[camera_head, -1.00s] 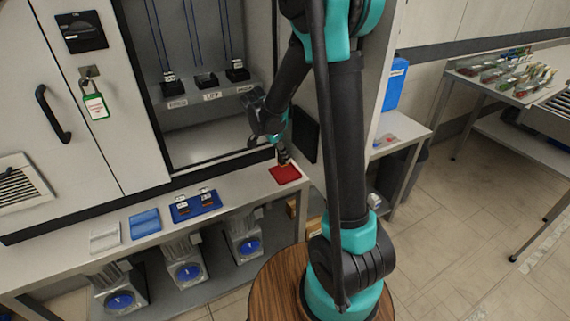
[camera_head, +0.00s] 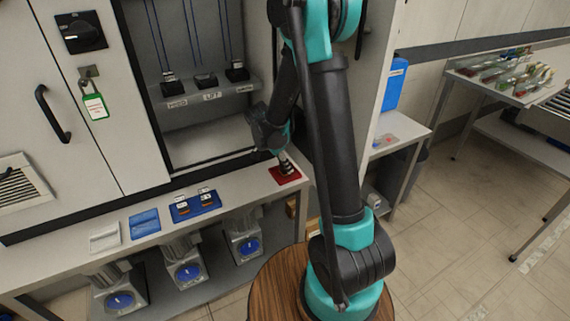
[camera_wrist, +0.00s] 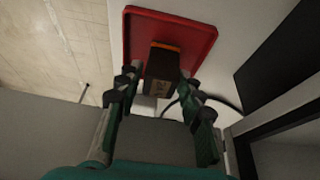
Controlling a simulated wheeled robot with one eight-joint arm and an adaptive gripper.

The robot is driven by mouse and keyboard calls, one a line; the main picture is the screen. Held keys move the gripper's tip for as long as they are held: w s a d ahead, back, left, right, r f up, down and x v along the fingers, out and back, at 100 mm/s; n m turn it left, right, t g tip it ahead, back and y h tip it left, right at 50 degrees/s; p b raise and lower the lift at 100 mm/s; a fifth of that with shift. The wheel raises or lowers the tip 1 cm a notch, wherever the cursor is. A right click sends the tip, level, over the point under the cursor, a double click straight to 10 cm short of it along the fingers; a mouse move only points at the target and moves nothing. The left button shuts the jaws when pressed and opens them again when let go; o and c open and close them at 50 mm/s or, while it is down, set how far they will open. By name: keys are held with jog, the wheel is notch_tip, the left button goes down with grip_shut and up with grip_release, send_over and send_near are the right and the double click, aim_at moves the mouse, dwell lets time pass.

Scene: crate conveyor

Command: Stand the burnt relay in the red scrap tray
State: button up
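The burnt relay is a dark block (camera_wrist: 162,75) with an orange band at its far end. In the wrist view it appears to stand upright on the red scrap tray (camera_wrist: 200,38), orange end down; exact contact is hard to see. My gripper (camera_wrist: 160,82) has its fingers on either side of the relay's near part. A gap shows at the left finger; the right one is very close to the relay. The fingers look open around it. In the head view my gripper (camera_head: 284,166) is low over the red tray (camera_head: 293,179), hiding most of the relay.
A blue tray (camera_head: 178,217) with two relays lies left on the same bench. A blue pad (camera_head: 145,223) and a pale one (camera_head: 104,238) lie farther left. The open cabinet (camera_head: 205,143) stands behind, with a dark panel (camera_wrist: 275,60) near my gripper.

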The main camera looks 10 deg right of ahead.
jog(key=shift+o, duration=0.7)
jog(key=shift+r, duration=0.15)
jog(key=v, duration=1.2)
jog(key=shift+s, duration=0.1)
dwell(1.2)
